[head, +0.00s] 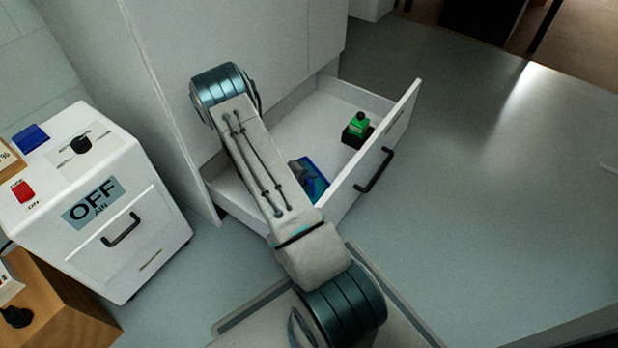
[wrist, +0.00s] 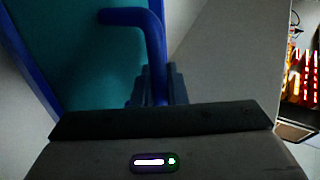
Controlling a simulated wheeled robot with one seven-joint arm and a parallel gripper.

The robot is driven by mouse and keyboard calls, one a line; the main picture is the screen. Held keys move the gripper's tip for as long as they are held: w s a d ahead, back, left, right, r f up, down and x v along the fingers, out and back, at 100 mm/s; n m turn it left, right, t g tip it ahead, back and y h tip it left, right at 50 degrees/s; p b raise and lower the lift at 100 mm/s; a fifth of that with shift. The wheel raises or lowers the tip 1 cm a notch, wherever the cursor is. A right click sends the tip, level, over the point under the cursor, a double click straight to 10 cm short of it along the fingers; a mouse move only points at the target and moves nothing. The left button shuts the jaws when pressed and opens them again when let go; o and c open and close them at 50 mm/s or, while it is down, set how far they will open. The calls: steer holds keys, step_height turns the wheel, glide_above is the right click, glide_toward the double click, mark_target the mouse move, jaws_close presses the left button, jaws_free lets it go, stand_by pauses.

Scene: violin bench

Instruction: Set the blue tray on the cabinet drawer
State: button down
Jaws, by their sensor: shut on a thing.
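The blue tray (head: 318,188) shows partly in the head view, inside the outline of the open cabinet drawer (head: 347,92), near its front panel. My arm hides the rest of it. In the wrist view the tray has a teal floor (wrist: 85,60) and a raised blue handle (wrist: 150,40). My gripper (wrist: 152,88) is shut on this handle; in the head view it (head: 298,170) shows small and dark beside my arm. I cannot tell whether the tray touches the drawer floor or hangs just above it.
A green-topped item in a black holder (head: 357,130) stands in the drawer, right of the tray. The drawer front has a black handle (head: 375,170). A white unit marked OFF (head: 130,225) stands at left. The floor (head: 470,190) at right is clear.

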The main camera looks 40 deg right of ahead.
steer(key=shift+f, duration=0.55)
steer(key=c, duration=1.4)
jaws_free()
